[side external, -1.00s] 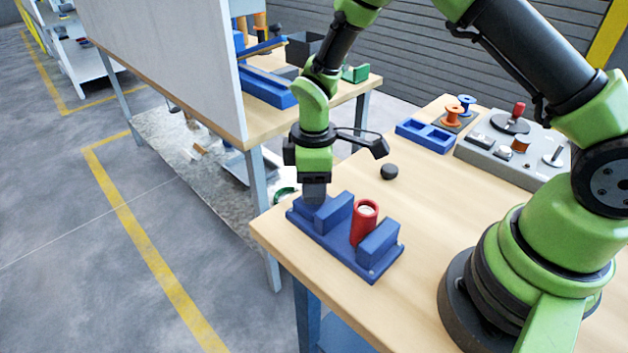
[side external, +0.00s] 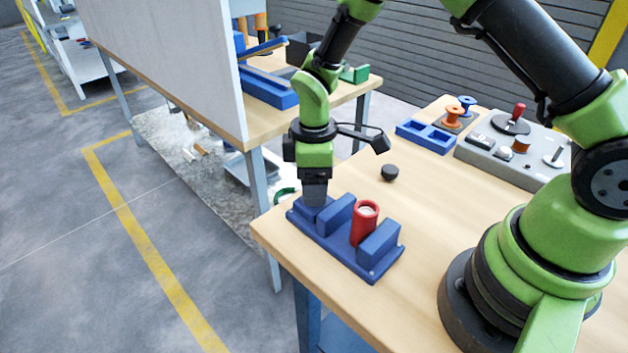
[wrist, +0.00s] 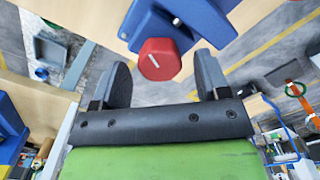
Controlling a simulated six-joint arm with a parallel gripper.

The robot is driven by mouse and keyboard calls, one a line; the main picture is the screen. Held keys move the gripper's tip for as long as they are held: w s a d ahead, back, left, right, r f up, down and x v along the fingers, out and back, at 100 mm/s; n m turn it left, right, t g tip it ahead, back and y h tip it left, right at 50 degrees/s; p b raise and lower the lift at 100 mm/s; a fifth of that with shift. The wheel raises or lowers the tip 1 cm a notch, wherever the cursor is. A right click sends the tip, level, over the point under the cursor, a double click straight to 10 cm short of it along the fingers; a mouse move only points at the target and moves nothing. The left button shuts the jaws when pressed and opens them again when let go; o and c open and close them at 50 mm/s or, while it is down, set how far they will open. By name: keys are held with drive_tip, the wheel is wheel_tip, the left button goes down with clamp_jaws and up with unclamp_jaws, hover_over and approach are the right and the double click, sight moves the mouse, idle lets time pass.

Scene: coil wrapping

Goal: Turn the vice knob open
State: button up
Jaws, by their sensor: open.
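The blue vice (side external: 340,250) sits at the near left corner of the wooden table, with a red cylinder (side external: 363,230) upright between its blocks. In the wrist view the vice (wrist: 190,22) is at the top, and its red knob (wrist: 158,68) with a white line mark shows between my two grey fingers. My gripper (side external: 315,200) is at the vice's left end in the side view, pointing down. It also shows in the wrist view (wrist: 162,60), open, with a finger on each side of the knob and visible gaps. The knob is hidden in the side view.
A small black round piece (side external: 389,172) lies behind the vice. A blue tray (side external: 426,136), spools and a grey device (side external: 515,150) stand farther back. The table's left edge is close to the vice. Bare wood lies right of the vice.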

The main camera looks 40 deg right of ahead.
wheel_tip(320, 180, up, 7)
drive_tip(key=shift+r, duration=0.1)
idle(0.3)
drive_tip(key=shift+c, duration=0.2)
drive_tip(key=shift+c, duration=1.2)
drive_tip(key=m, duration=0.2)
drive_tip(key=d+m, duration=0.1)
drive_tip(key=m, duration=0.1)
drive_tip(key=shift+w+m+g+y, duration=0.1)
drive_tip(key=shift+m+g+y, duration=0.2)
drive_tip(key=m, duration=0.3)
drive_tip(key=shift+d+m+y, duration=0.3)
drive_tip(key=shift+d, duration=0.1)
drive_tip(key=f+m+y, duration=0.1)
drive_tip(key=f+m, duration=0.1)
drive_tip(key=m, duration=0.3)
drive_tip(key=a+f+m+y, duration=0.1)
drive_tip(key=f+m, duration=0.2)
drive_tip(key=m, duration=0.2)
drive_tip(key=f+m+y, duration=0.1)
drive_tip(key=f+m, duration=0.2)
drive_tip(key=m, duration=0.2)
drive_tip(key=shift+a+f+g, duration=0.1)
drive_tip(key=shift+a+g, duration=0.15)
drive_tip(key=shift+g, duration=0.15)
